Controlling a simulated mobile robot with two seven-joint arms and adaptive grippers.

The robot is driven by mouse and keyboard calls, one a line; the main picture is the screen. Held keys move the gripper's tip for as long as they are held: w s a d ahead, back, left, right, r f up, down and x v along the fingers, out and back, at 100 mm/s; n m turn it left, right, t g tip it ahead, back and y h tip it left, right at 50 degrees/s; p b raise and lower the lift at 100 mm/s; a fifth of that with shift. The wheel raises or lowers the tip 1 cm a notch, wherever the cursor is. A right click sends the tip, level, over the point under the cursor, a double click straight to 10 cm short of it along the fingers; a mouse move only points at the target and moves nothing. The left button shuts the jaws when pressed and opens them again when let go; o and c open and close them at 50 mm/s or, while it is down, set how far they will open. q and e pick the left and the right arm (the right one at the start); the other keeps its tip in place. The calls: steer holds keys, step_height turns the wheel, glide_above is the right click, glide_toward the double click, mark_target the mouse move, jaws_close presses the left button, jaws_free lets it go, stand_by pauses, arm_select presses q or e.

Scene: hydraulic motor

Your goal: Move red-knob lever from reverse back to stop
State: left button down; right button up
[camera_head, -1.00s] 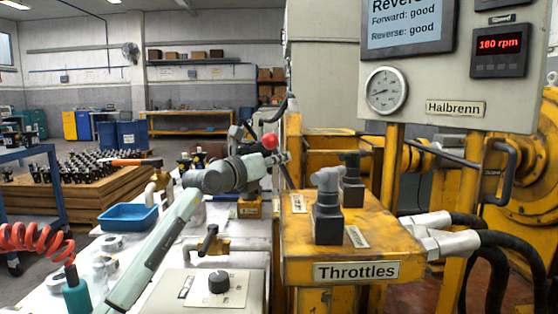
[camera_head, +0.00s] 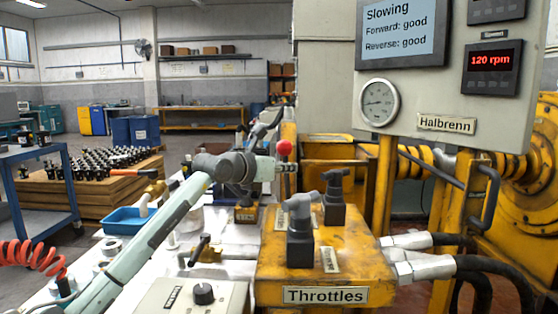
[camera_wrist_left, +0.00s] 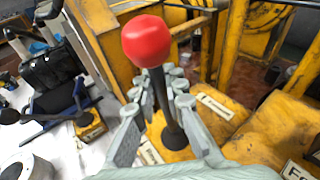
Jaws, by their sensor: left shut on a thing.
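The red-knob lever shows its round red knob (camera_head: 284,147) at the rear of the yellow throttle housing (camera_head: 350,250) in the head view. In the left wrist view the red knob (camera_wrist_left: 146,40) stands above a dark shaft (camera_wrist_left: 168,112) that leans a little and runs down to the yellow surface. My left gripper (camera_head: 286,167) is at the lever just below the knob. In the left wrist view its grey fingers (camera_wrist_left: 163,85) are on both sides of the shaft, shut on it. The lever's base is mostly hidden in the head view. My right gripper is in neither view.
The display (camera_head: 403,30) reads "Slowing", Forward: good, Reverse: good. The speed meter (camera_head: 492,66) reads 120 rpm. Two grey-black throttle handles (camera_head: 300,230) stand on the housing near the arm. A blue tray (camera_head: 128,219) and a knob box (camera_head: 195,297) are on the bench.

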arm_select(q)
steer(key=shift+d+m+y, duration=0.3)
steer(key=shift+d, duration=0.25)
steer(key=c, duration=1.6)
jaws_free()
steer(key=shift+o, duration=0.2)
steer(key=v, duration=1.2)
steer(key=shift+r, duration=0.1)
